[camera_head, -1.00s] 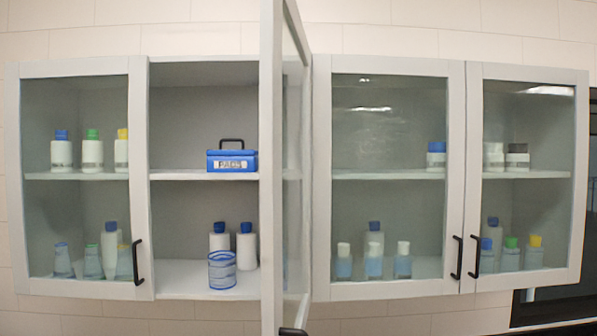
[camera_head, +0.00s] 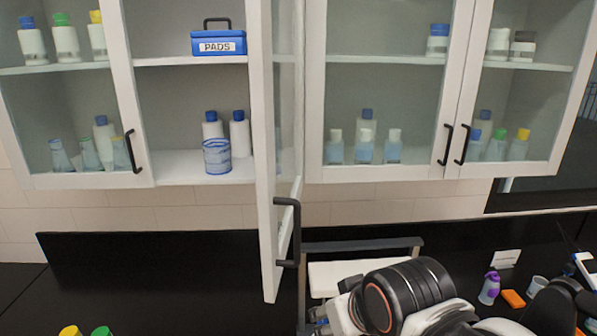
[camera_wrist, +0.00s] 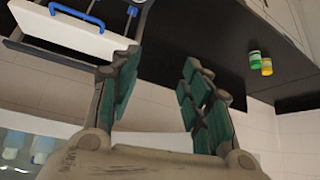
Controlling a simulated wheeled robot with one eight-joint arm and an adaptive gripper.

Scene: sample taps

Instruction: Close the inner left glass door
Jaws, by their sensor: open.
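The inner left glass door (camera_head: 262,150) stands swung out toward me, seen nearly edge-on in the head view. Its black bar handle (camera_head: 297,232) is near the door's lower end. The compartment behind it is open, showing a blue PADS box (camera_head: 218,43) on the upper shelf and white bottles with a blue-striped cup (camera_head: 217,157) below. My gripper (camera_wrist: 156,72) is open and empty in the wrist view, its fingers well apart. The door handle is not between them. My arm shows at the lower right of the head view, right of the door; the fingers cannot be made out there.
The outer left door (camera_head: 75,110) and both right doors (camera_head: 385,110) are shut. A black counter (camera_head: 130,290) runs below. A white board in a grey frame (camera_head: 335,278) stands behind my arm. A purple-capped bottle (camera_head: 489,289) and an orange block (camera_head: 513,299) lie right.

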